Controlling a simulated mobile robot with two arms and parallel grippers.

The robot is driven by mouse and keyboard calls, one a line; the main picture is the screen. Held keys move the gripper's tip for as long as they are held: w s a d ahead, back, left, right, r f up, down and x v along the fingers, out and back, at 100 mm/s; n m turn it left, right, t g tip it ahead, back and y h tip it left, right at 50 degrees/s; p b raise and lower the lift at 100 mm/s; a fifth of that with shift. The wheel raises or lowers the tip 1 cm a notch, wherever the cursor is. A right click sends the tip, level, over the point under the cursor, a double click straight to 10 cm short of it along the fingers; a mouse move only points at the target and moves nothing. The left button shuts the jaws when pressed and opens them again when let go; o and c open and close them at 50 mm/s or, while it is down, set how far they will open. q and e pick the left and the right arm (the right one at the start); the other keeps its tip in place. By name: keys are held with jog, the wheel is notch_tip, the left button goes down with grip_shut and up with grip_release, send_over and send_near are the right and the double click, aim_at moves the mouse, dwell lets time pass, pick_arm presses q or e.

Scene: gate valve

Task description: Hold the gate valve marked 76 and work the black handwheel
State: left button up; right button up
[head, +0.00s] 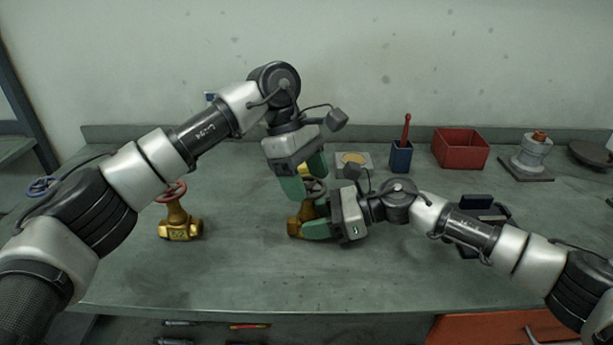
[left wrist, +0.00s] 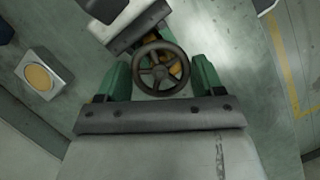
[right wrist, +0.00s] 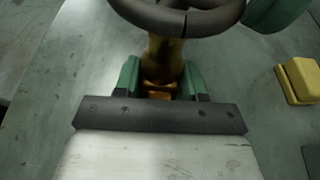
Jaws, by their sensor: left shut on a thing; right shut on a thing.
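The gate valve (head: 295,226) with the black handwheel (head: 313,186) stands on the bench in front of me, its brass body partly hidden by my grippers. No number on it can be read. My left gripper (head: 304,178) comes down from above and is shut on the black handwheel, which shows between its green fingers in the left wrist view (left wrist: 160,68). My right gripper (head: 318,222) comes from the right and is shut on the valve's body low down. The right wrist view shows the brass body (right wrist: 160,88) between its fingers, with the handwheel (right wrist: 180,20) above.
A brass valve with a red handwheel (head: 180,229) stands to the left. A blue handwheel (head: 42,187) shows beside my left arm. Behind are a plate with a yellow disc (head: 353,160), a blue holder (head: 401,157) and a red bin (head: 460,150). The front middle of the bench is clear.

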dwell(0.3)
pick_arm(q)
jog(key=o, duration=0.9)
jog(key=shift+o, duration=0.2)
jog(key=v, duration=1.2)
pick_arm(e)
jog(key=o, duration=0.8)
